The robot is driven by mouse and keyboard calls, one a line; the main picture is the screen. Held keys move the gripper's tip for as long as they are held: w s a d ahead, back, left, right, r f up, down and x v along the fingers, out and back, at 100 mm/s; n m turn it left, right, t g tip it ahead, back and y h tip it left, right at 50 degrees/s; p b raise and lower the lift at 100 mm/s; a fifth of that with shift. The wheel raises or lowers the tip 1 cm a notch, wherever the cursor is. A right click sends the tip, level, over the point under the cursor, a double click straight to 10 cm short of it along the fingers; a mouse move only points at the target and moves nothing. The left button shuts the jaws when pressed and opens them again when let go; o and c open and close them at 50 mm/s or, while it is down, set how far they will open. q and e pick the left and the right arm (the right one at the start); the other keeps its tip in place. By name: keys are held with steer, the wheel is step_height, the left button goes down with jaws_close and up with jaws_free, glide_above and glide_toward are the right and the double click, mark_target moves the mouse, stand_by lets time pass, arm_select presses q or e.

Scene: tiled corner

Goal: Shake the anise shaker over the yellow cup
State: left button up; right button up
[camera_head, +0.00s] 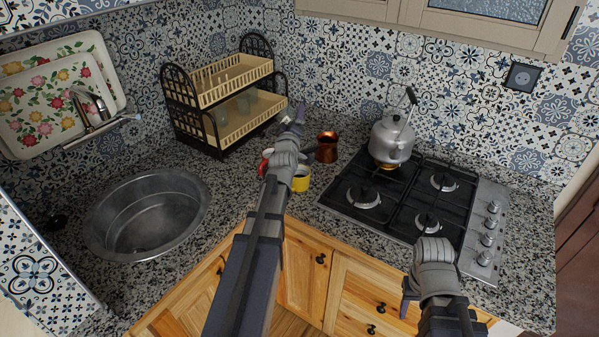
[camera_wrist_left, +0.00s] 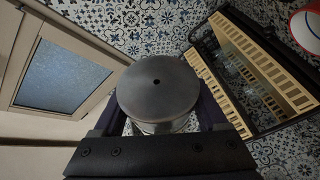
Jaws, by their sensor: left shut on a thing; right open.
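My left gripper (camera_head: 292,130) is above the counter, just behind and left of the yellow cup (camera_head: 301,182) in the head view. In the left wrist view the left gripper (camera_wrist_left: 158,115) is shut on a shaker (camera_wrist_left: 158,88), whose round grey metal end with a small central hole faces the camera. In the head view the shaker is mostly hidden by my gripper. The yellow cup stands upright on the counter, partly covered by my left wrist. My right gripper (camera_head: 408,298) is low at the front, before the stove; it is open and mostly hidden.
A red and white item (camera_head: 265,162) stands left of my left wrist. A copper pot (camera_head: 327,147) is right of it. A kettle (camera_head: 391,138) sits on the stove (camera_head: 372,227). A dish rack (camera_head: 225,140) stands at the back, a sink (camera_head: 148,215) at the left. Counter beside the sink is clear.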

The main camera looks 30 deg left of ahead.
arm_select(q)
step_height(320, 180, down, 4)
steer(key=b, duration=0.4)
stand_by(0.4)
steer(key=shift+r+p, duration=2)
step_height(320, 180, down, 4)
steer(key=b, duration=0.4)
